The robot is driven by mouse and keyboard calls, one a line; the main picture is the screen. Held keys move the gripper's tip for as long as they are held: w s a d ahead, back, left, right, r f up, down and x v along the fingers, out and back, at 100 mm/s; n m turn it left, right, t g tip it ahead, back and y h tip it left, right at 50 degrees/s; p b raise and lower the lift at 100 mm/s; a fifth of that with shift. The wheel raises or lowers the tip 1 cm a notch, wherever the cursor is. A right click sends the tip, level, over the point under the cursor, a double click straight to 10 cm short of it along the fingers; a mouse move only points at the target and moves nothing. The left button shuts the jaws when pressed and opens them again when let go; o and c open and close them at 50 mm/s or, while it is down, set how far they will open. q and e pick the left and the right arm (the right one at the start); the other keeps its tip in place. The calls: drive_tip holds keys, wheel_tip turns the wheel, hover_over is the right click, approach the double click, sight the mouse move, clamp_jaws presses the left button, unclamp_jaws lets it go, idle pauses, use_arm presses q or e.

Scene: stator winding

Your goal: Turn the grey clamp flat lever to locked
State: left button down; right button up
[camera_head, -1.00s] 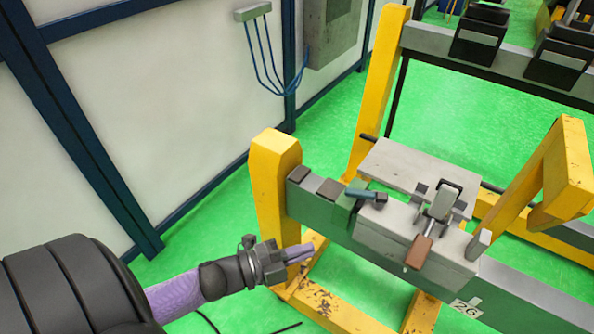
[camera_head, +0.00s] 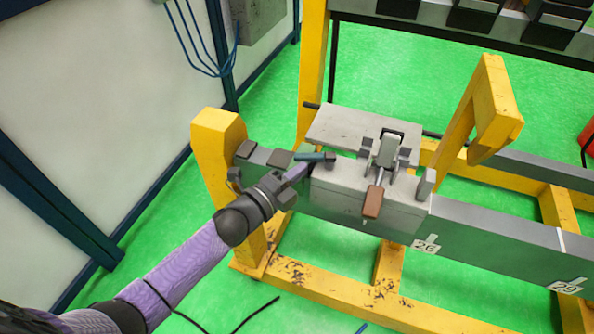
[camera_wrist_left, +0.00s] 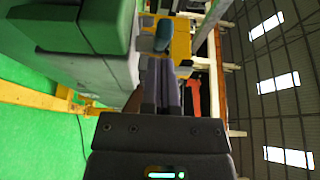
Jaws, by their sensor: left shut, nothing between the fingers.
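The grey clamp (camera_head: 345,185) sits on the green-grey beam, with a light grey plate (camera_head: 360,130) at its back. A flat teal lever (camera_head: 310,157) with a dark block at its right end lies across the clamp's left end. A second lever with a brown handle (camera_head: 372,201) points toward the front of the clamp. My left gripper (camera_head: 299,172) is shut and empty, its fingertips close to the teal lever's front side. In the left wrist view the closed fingers (camera_wrist_left: 168,80) point at the teal lever's rounded end (camera_wrist_left: 163,35). Contact cannot be told. My right gripper is not in view.
A yellow post (camera_head: 215,140) stands left of the clamp, and a yellow angled arm (camera_head: 480,105) rises to its right. The beam runs on rightward past labels 26 and 29. Black fixtures (camera_head: 475,15) stand on a rail behind.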

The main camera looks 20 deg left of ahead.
use_arm(q)
drive_tip(key=shift+w+a, duration=0.15)
drive_tip(key=shift+w, duration=0.2)
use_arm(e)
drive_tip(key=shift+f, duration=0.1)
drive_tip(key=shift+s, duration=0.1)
use_arm(q)
drive_tip(key=shift+w+a+m+g+h+b, duration=0.1)
drive_tip(key=shift+w+m+g+h+b, duration=0.05)
drive_tip(key=shift+m+g+h+b, duration=0.2)
drive_tip(key=m+h+b, duration=0.1)
drive_tip(key=w+a+m+g+h+b, duration=0.1)
drive_tip(key=shift+w+f+g+h, duration=0.1)
drive_tip(key=shift+f+g+h, duration=0.15)
drive_tip(key=shift+f+h, duration=0.1)
drive_tip(key=shift+w+a+r+m+g+h+b, duration=0.2)
drive_tip(key=shift+w+a+m+g+h+b, duration=0.1)
drive_tip(key=shift+w+h+b, duration=0.25)
drive_tip(key=shift+r, duration=0.2)
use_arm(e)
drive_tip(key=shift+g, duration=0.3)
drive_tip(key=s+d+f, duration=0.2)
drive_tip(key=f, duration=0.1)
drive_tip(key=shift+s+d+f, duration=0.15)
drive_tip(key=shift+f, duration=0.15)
use_arm(q)
drive_tip(key=shift+s, duration=0.1)
